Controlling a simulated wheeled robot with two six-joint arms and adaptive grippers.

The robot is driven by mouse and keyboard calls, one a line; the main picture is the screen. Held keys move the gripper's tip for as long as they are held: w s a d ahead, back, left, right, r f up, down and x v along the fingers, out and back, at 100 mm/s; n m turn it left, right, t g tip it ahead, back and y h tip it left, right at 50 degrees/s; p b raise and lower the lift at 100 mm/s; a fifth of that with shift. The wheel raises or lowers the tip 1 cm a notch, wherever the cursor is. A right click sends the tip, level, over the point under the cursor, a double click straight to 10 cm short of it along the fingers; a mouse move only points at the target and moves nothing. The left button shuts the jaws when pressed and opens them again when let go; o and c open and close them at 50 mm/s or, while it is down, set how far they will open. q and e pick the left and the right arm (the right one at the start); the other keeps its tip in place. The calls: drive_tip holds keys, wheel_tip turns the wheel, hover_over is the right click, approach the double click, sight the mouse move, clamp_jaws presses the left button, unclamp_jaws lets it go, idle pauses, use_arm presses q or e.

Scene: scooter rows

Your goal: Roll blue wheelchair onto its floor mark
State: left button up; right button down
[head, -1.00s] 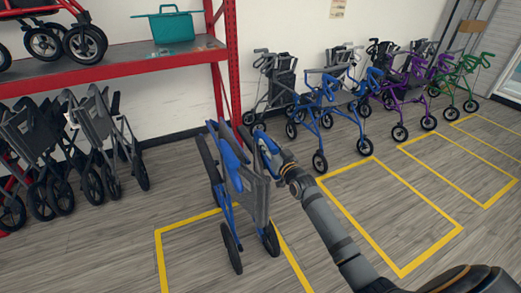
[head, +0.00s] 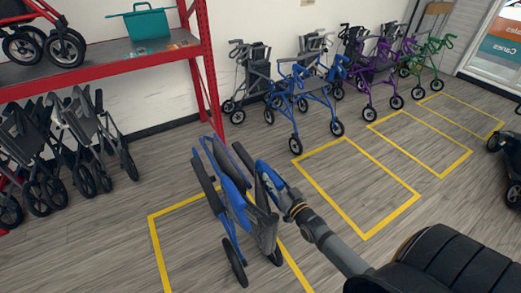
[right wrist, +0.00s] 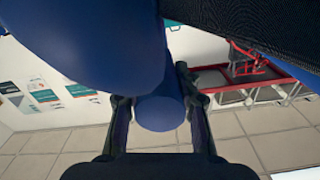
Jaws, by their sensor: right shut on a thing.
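The blue wheelchair (head: 233,192) is folded narrow, with grey side panels and dark wheels. It stands upright on the floor at the leftmost yellow floor mark (head: 157,252), its front wheels inside the outline in the head view. The body hides part of the far and right lines. My right gripper (head: 283,200) is shut on the wheelchair at its right side. In the right wrist view, the fingers (right wrist: 160,105) close around a blue rounded part (right wrist: 160,112) of it. My left gripper is in neither view.
A red shelf (head: 110,62) with a teal basket (head: 147,27) stands left. Folded grey wheelchairs (head: 75,140) stand under it. A blue rollator (head: 305,90), a purple one (head: 375,75) and others line the wall. Empty yellow marks (head: 355,180) lie right; a dark scooter (head: 512,165) is at the edge.

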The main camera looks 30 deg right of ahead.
use_arm(q)
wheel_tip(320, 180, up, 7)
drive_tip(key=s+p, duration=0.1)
drive_tip(key=p, duration=0.4)
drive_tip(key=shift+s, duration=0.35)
use_arm(e)
drive_tip(key=s, duration=1.8)
drive_tip(key=shift+s+d, duration=0.3)
drive_tip(key=shift+s, duration=0.05)
drive_tip(key=shift+r, duration=0.1)
drive_tip(key=c, duration=1)
unclamp_jaws()
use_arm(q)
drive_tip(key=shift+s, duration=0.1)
